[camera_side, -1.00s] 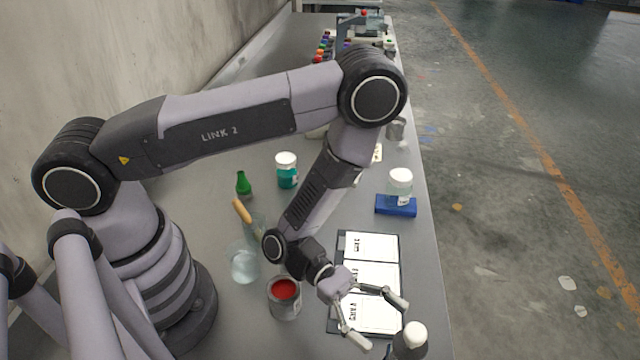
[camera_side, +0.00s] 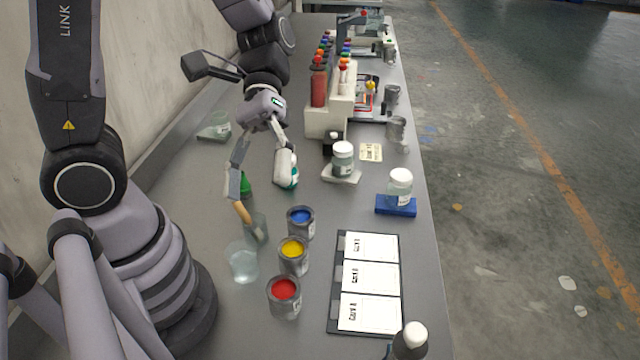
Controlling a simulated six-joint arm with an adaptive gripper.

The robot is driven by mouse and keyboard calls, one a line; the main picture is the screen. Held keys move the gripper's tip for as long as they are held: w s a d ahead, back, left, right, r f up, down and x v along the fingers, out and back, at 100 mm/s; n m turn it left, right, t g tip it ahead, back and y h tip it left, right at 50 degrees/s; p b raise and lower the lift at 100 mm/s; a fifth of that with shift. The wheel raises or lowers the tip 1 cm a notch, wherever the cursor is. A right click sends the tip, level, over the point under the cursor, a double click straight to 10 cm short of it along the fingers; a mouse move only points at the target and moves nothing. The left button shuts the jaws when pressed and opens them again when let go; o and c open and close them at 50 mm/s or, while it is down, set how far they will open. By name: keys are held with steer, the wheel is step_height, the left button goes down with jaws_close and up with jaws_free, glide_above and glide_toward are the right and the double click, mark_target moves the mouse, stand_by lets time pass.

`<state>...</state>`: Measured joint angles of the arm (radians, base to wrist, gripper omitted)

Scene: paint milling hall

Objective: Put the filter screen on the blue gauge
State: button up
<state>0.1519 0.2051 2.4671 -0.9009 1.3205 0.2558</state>
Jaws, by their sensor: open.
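A flat blue block (camera_side: 396,209), which looks like the blue gauge, lies near the right edge of the bench. A clear jar with a white lid (camera_side: 400,182) stands on it. I cannot pick out a filter screen with certainty in this view. My gripper (camera_side: 262,172) is open and points down over the left middle of the bench, well left of the blue block. Its right finger overlaps a teal jar (camera_side: 294,181) and hides most of it. I cannot tell whether they touch. Nothing shows held between the fingers.
A green bottle (camera_side: 245,185) and a glass with a wooden-handled tool (camera_side: 256,228) are near the left finger. Blue (camera_side: 301,228), yellow (camera_side: 293,262) and red (camera_side: 285,303) paint cans stand in front. A jar on a pale block (camera_side: 341,174) stands right. A labelled board (camera_side: 335,290) lies flat.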

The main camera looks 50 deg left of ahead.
steer(key=a+r+m+t+y, duration=0.1)
steer(key=a+r+t+y, duration=0.3)
steer(key=a+t, duration=0.2)
steer(key=a+r+m+t+y, duration=0.1)
steer(key=a+r+t+y, duration=0.3)
steer(key=a+t, duration=0.3)
steer(key=a+y, duration=0.1)
steer(key=a, duration=0.3)
steer(key=shift+a+m, duration=0.15)
steer(key=shift+m, duration=0.15)
